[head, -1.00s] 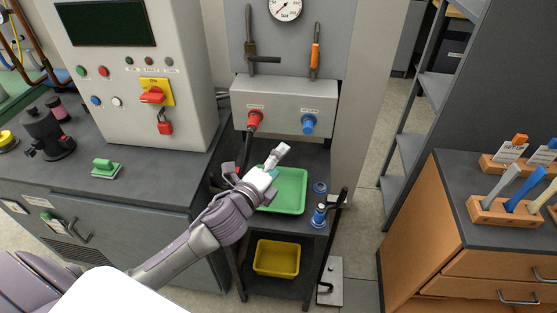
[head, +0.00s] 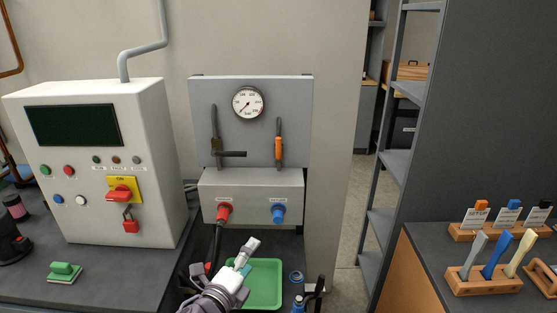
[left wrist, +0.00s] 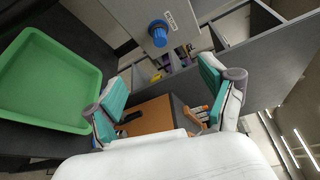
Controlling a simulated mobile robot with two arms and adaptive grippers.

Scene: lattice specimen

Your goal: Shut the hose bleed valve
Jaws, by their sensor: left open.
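The grey panel (head: 291,95) carries two valve levers. The left one has a dark upright stem (head: 214,125) with a dark arm (head: 231,154) pointing right; the other is an orange-handled lever (head: 279,148) standing upright. I cannot read which is the hose bleed valve. Below, a grey box (head: 250,187) has a red coupling (head: 223,212) with a black hose and a blue coupling (head: 278,212), also seen in the left wrist view (left wrist: 158,33). My left gripper (head: 246,254) is open and empty, below the box by the green tray; its fingers show in the wrist view (left wrist: 166,92).
A pressure gauge (head: 248,103) sits above the levers. The green tray (head: 270,267) lies below the box. A control cabinet (head: 100,170) stands left, with a red switch on yellow. A wooden drawer unit (head: 425,275) with racks stands right. Space before the panel is clear.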

